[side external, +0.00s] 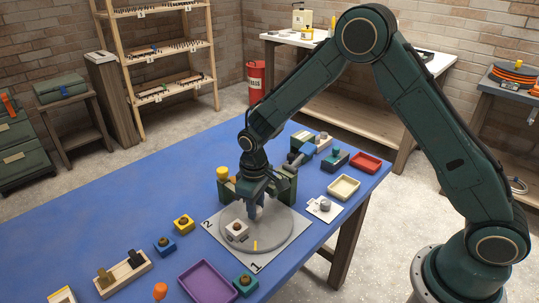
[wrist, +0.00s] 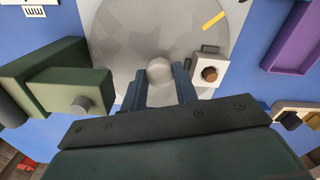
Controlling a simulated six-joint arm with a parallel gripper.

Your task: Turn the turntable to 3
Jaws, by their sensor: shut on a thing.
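The turntable (side external: 284,232) is a round grey disc on a pale square plate on the blue table. The plate shows a 2 at its left corner and a 1 at its front corner; I cannot see a 3. A short yellow mark (side external: 254,246) on the disc lies toward the 1; it also shows in the wrist view (wrist: 213,20). A white block with a brown knob (side external: 236,232) sits on the disc. My gripper (side external: 256,213) points down over the disc. In the wrist view its fingers (wrist: 162,88) are shut on a round grey knob (wrist: 160,70).
A green fixture (wrist: 60,85) stands close behind the turntable. A cream tray (side external: 343,187) lies right. The far-left table is clear.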

